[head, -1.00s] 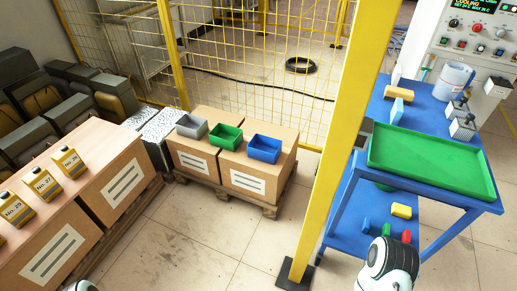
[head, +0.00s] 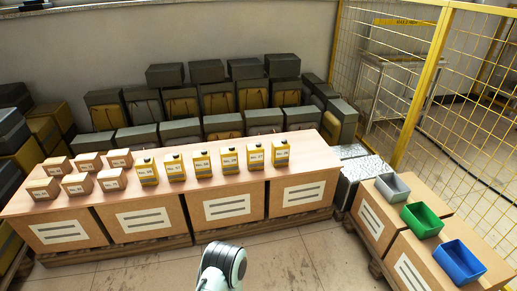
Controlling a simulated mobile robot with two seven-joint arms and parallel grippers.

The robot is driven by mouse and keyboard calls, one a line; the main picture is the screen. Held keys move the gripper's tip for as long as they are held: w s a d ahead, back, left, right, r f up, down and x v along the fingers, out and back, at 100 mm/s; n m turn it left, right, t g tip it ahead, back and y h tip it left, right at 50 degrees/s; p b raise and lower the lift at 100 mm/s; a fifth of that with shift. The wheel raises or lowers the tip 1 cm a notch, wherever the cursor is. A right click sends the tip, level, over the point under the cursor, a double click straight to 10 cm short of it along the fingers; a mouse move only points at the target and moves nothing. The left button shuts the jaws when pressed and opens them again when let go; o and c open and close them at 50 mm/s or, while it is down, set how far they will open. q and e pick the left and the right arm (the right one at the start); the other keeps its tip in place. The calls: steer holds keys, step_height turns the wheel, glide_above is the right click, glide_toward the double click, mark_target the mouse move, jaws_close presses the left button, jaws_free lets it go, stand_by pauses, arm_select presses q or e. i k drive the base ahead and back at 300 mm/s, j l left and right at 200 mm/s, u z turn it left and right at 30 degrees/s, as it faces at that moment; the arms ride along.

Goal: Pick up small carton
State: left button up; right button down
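Several small cartons stand at the left end of a long wooden-topped row of boxes in the head view. They are light brown with white labels and sit in two rows. One small carton (head: 119,159) is at the back right of the group, another (head: 111,180) at the front right, and another (head: 44,189) at the front left. My arm shows at the bottom middle as a white and black link, well short of the cartons. Neither gripper's fingers are in the picture.
Several numbered yellow bottles (head: 228,160) stand right of the cartons on the tabletop (head: 215,185). Grey, green (head: 422,220) and blue (head: 459,262) bins sit on boxes at right, by a yellow mesh fence (head: 430,90). Dark cases (head: 166,75) are stacked behind. The floor in front is clear.

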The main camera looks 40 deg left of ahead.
mark_target(121, 157)
steer(key=u, duration=2.6)
